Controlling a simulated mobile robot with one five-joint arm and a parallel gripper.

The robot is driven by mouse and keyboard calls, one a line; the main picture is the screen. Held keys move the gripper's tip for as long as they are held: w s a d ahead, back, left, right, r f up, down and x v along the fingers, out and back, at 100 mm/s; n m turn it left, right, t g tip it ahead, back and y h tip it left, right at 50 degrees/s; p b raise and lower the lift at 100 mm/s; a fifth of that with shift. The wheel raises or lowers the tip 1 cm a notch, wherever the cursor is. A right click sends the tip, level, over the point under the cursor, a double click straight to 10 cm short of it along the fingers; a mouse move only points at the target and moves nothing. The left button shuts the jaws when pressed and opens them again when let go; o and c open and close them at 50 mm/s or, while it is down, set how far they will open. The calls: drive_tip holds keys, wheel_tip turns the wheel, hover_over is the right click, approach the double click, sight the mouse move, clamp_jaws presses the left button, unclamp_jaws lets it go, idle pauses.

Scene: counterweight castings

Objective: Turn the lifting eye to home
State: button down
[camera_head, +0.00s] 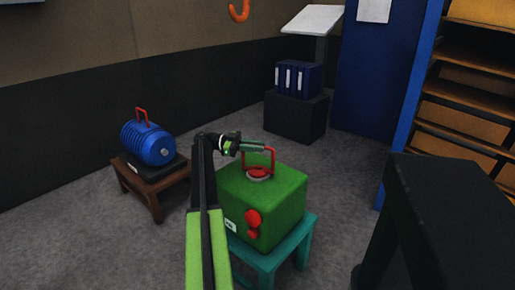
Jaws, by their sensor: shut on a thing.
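The green casting (285,195) sits on a teal stand (264,262) in front of me. A red lifting eye (273,159) stands upright on its top, on a round red and pale base (259,174). My gripper (264,147) reaches in from the left and is shut on the upper part of the lifting eye's loop. Red round fittings (253,219) and a small white label (230,225) show on the casting's front. My arm hides part of the casting's left side.
A blue motor-like casting (148,142) with a red handle sits on a brown wooden stand (153,189) at left. Blue binders (299,78) stand on a dark box (296,115) behind. Shelving (464,90) and a large black object (440,190) are at right. Grey floor lies between.

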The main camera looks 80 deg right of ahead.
drive_tip(key=c, duration=1.4)
unclamp_jaws()
drive_tip(key=shift+d+f, duration=0.1)
drive_tip(key=shift+f, duration=0.05)
wheel_tip(320, 180, up, 6)
drive_tip(key=p, duration=0.5)
drive_tip(key=shift+f+p, duration=0.15)
drive_tip(key=shift+p, duration=0.15)
drive_tip(key=s+a+r+p, duration=0.2)
drive_tip(key=s, duration=0.3)
drive_tip(key=s+a+r+p, duration=0.1)
drive_tip(key=s+r+p, duration=0.2)
drive_tip(key=s, duration=0.3)
drive_tip(key=shift+a+r, duration=0.2)
drive_tip(key=shift+a, duration=0.15)
drive_tip(key=shift+s, duration=0.1)
